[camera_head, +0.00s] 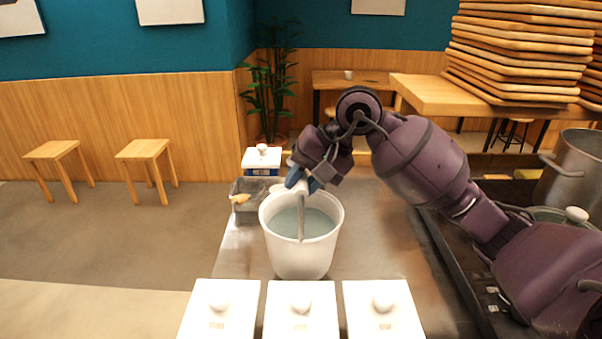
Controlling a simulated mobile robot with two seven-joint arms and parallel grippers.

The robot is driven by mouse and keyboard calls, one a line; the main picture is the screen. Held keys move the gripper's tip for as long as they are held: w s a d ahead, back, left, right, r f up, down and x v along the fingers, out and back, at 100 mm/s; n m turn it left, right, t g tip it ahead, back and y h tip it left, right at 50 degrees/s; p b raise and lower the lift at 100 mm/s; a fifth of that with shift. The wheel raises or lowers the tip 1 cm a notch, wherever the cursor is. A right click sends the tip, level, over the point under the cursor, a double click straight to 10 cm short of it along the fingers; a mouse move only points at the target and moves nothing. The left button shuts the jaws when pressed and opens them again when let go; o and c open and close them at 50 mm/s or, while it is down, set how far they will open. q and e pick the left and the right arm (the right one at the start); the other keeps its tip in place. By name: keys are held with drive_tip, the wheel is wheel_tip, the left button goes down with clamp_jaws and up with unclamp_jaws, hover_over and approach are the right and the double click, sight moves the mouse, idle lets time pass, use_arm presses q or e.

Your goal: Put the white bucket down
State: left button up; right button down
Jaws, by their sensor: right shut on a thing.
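The white bucket (301,257) is upright at the middle of the metal counter, with greyish-blue contents showing inside. Its handle stands up across the opening. My right gripper (299,184) is above the bucket's far rim and is shut on the bucket's handle. The arm comes in from the right. Whether the bucket's base touches the counter is hard to tell. My left gripper is not in view.
Three white lidded boxes (300,312) line the near edge. Behind the bucket are a dark container (246,190) and another lidded box (262,160). A large metal pot (573,180) stands at right. The counter (375,235) right of the bucket is clear.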

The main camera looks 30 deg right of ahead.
drive_tip(key=shift+f, duration=1.5)
drive_tip(key=shift+f, duration=0.15)
drive_tip(key=c, duration=0.9)
unclamp_jaws()
drive_tip(key=shift+f, duration=0.1)
drive_tip(key=shift+c, duration=0.2)
